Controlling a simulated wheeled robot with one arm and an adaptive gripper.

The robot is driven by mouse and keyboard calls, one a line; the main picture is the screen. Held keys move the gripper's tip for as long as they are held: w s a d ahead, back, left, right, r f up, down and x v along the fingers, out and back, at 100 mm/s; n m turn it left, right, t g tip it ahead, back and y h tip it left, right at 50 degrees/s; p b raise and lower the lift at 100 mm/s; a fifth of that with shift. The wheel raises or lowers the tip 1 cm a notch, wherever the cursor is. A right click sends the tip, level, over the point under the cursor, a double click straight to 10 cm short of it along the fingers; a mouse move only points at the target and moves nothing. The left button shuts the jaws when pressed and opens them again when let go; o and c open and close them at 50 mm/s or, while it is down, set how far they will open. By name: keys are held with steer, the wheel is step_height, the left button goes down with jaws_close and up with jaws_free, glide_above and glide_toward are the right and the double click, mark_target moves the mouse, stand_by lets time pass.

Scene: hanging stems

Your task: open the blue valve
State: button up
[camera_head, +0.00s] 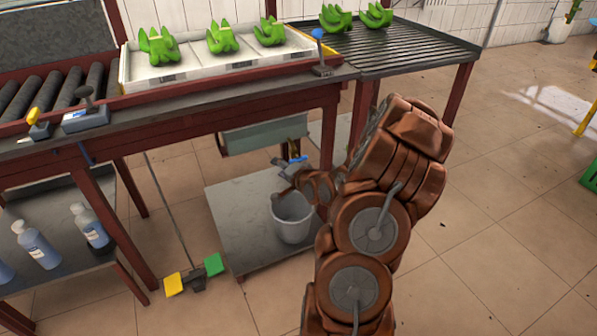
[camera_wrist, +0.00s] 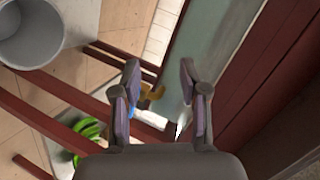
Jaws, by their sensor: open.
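The blue valve (camera_head: 297,160) is a small blue handle under the grey-green trough below the table. In the wrist view a bit of blue (camera_wrist: 133,108) and a brass fitting (camera_wrist: 151,93) show between my fingers, nearer the left one, which partly hides the blue. My gripper (camera_wrist: 160,72) is open, with a finger on each side of the brass fitting and nothing clearly held. In the head view my gripper (camera_head: 283,168) is small, close beside the valve and above the bucket. I cannot tell whether a finger touches the handle.
A grey bucket (camera_head: 291,222) stands on a low grey platform (camera_head: 232,202) beneath the trough (camera_head: 262,134). Red table legs (camera_head: 330,128) stand close to my arm. A pedal with yellow and green plates (camera_head: 197,284) is on the floor. Open tiled floor lies to the right.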

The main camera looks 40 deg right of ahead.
mark_target(299, 160)
steer(key=s+d+f+m+t+h+b, duration=0.35)
steer(key=d+m, duration=0.25)
steer(key=d, duration=0.2)
steer(key=shift+f+b+x, duration=0.15)
steer(key=shift+b+x, duration=0.25)
steer(key=shift+x, duration=1.3)
steer(key=shift+f+b+x, duration=0.15)
steer(key=shift+b+x, duration=0.25)
steer(key=shift+x, duration=1.25)
steer(key=shift+d, duration=0.1)
steer(key=shift+c, duration=0.3)
jaws_close()
